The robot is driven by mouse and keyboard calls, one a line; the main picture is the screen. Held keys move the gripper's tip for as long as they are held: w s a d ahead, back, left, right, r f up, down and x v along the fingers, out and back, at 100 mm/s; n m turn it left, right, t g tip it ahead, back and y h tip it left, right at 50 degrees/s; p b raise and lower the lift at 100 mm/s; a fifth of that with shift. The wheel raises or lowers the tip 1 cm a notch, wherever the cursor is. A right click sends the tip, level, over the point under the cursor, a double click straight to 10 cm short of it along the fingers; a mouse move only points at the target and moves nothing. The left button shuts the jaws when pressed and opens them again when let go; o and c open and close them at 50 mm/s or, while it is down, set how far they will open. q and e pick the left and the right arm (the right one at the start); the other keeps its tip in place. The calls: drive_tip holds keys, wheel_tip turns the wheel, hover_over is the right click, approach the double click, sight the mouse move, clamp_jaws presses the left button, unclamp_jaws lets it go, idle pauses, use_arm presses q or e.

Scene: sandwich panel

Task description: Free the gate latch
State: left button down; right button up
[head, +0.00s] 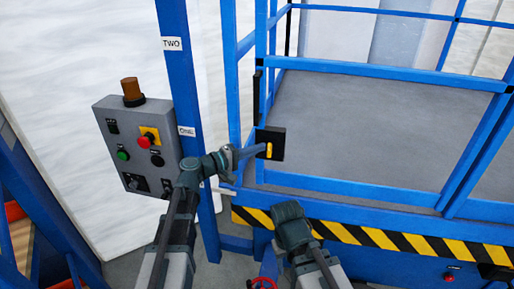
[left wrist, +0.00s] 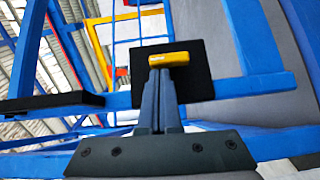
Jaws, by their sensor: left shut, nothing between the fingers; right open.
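The gate latch is a yellow handle (head: 269,151) on a black plate (head: 277,137) fixed to the blue gate frame. In the left wrist view the yellow handle (left wrist: 169,60) lies roughly level across the black plate (left wrist: 200,85). My left gripper (head: 262,149) is shut and empty, its fingertips right at the handle. In the left wrist view the closed fingertips (left wrist: 163,72) overlap the handle's lower edge; I cannot tell whether they touch it. My right gripper (head: 270,262) is low in the head view, open and away from the latch.
A grey control box (head: 118,160) with buttons and an amber lamp (head: 132,91) stands left of a blue post (head: 181,80). Blue gate rails (head: 390,76) enclose a grey platform. A yellow-black striped edge (head: 380,238) runs below. A red valve wheel (head: 263,283) is near my right gripper.

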sight(271, 144)
use_arm(q)
drive_tip(key=r+m+y+p, duration=0.1)
drive_tip(key=y+p, duration=0.1)
drive_tip(key=p, duration=0.2)
drive_tip(key=d+r+m+g+y+p, duration=0.1)
drive_tip(key=m+y+p, duration=0.1)
drive_tip(key=p, duration=0.3)
drive_tip(key=d+m+g+y+p, duration=0.1)
drive_tip(key=m+y+p, duration=0.1)
drive_tip(key=p, duration=0.2)
drive_tip(key=shift+s+d+r, duration=0.2)
drive_tip(key=shift+s+r, duration=0.05)
drive_tip(key=shift+r, duration=0.15)
drive_tip(key=shift+d+m+y+p, duration=0.45)
drive_tip(key=shift+m+y+p, duration=0.25)
drive_tip(key=shift+y+p, duration=0.45)
drive_tip(key=shift+d+f, duration=0.1)
drive_tip(key=shift+s+d+f, duration=0.1)
drive_tip(key=shift+d+f, duration=0.05)
drive_tip(key=shift+d, duration=0.25)
drive_tip(key=shift+r+p, duration=0.75)
drive_tip(key=shift+r, duration=0.15)
